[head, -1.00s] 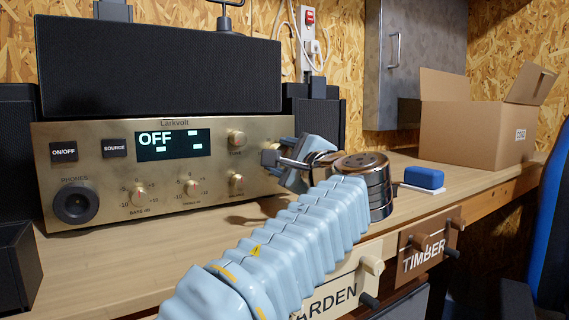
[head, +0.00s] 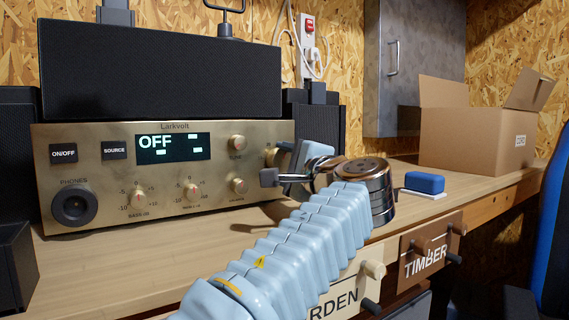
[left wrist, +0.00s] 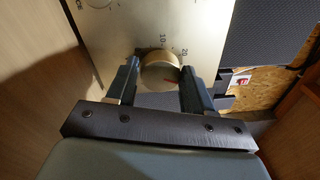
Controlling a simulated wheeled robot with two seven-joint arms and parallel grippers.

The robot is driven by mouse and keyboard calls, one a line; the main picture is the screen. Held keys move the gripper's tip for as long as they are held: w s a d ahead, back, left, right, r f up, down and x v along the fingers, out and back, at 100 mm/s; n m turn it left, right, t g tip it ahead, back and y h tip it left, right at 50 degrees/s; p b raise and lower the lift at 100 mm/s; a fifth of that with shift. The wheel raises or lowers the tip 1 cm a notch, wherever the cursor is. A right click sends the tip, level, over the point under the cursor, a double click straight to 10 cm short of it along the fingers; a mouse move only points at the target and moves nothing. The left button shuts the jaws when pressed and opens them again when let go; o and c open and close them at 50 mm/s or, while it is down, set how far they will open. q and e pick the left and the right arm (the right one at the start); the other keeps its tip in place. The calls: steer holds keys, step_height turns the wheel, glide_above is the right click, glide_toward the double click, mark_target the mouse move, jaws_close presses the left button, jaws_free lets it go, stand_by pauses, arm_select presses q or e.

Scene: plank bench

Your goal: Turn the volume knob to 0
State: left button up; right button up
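The brass-fronted Larkvolt amplifier (head: 225,190) stands on the plank bench, its display (head: 173,148) reading OFF. The large volume knob (head: 271,157) is at the right end of its front, partly covered by my left gripper in the head view. In the left wrist view, the round brass knob (left wrist: 160,72) sits between the two dark fingertips of my open left gripper (left wrist: 158,82), with a small gap showing on each side. Scale numbers 10 and 20 show beside the knob. I cannot read its pointer. My right gripper is not in view.
Smaller knobs, including the bass knob (head: 137,199), sit left of my gripper on the same front. A black speaker (head: 160,68) lies on top of the amplifier. A blue block (head: 424,182) and a cardboard box (head: 475,138) stand to the right on the bench.

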arm_select(q)
steer(key=o, duration=0.4)
steer(key=shift+c, duration=0.2)
steer(key=b+v, duration=0.1)
steer(key=v, duration=1.3)
steer(key=shift+f, duration=0.1)
